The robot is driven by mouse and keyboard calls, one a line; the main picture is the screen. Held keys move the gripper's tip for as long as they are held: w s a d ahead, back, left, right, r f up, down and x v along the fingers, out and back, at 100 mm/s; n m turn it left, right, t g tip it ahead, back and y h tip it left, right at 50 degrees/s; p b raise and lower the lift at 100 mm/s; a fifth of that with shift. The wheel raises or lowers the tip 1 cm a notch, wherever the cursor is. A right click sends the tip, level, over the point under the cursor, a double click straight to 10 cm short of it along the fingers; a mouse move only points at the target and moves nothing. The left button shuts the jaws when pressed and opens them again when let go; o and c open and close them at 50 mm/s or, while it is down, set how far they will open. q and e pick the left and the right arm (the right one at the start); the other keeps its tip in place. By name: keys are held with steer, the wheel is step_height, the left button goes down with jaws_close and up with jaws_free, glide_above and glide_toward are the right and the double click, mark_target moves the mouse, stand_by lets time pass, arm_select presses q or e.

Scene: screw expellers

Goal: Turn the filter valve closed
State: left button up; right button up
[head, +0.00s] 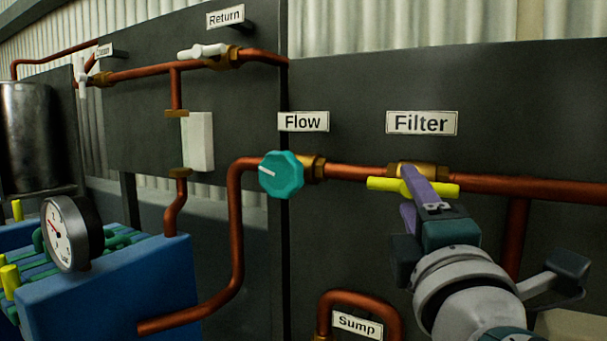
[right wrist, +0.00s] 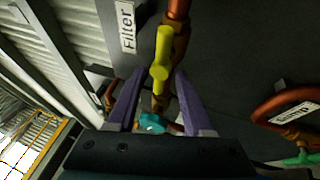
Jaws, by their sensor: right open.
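The filter valve has a yellow bar handle (head: 384,184) on a brass body under the Filter label (head: 421,123). The handle lies about parallel to the copper pipe in the head view. My right gripper (head: 410,187) is at the handle, with its purple fingers in front of its middle. In the right wrist view the yellow handle (right wrist: 162,52) lies between the two open fingers of the gripper (right wrist: 159,75), with a gap showing on each side. The fingers partly hide the valve body in the head view. My left gripper is not in view.
A teal Flow knob (head: 282,175) is on the pipe to the left. The copper pipe (head: 535,188) runs along the dark panel (head: 350,70). A Sump pipe loop (head: 362,300) is below. A gauge (head: 66,235) and blue tank (head: 130,280) stand at left.

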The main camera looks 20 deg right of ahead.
mark_target(407, 190)
steer(key=shift+x, duration=1.7)
steer(key=shift+c, duration=0.2)
jaws_close()
